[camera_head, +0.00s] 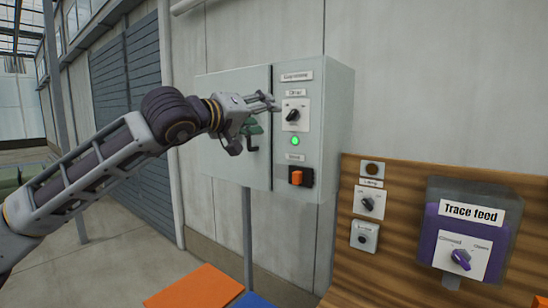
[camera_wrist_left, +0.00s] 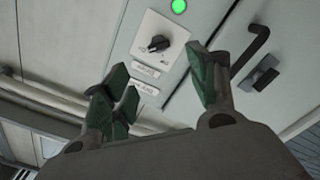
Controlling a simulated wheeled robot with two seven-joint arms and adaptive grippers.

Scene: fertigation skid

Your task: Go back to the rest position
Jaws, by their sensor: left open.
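My left gripper (camera_head: 263,110) is raised in front of the grey control cabinet (camera_head: 232,165), at the left of its switch panel. In the left wrist view its fingers are spread, with nothing between the fingertips (camera_wrist_left: 160,92). The black rotary knob (camera_head: 293,116) on its white plate lies just right of the fingertips in the head view. In the wrist view the knob (camera_wrist_left: 160,43) shows beyond the fingers, apart from them as far as I can tell. My right gripper is in neither view.
A green lamp (camera_head: 295,141) is lit below the knob, above an orange switch (camera_head: 298,177). A door handle (camera_wrist_left: 250,48) is near the fingers. At right, a wooden board (camera_head: 400,250) carries smaller controls and a purple "Trace feed" box (camera_head: 467,235). Open floor lies left.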

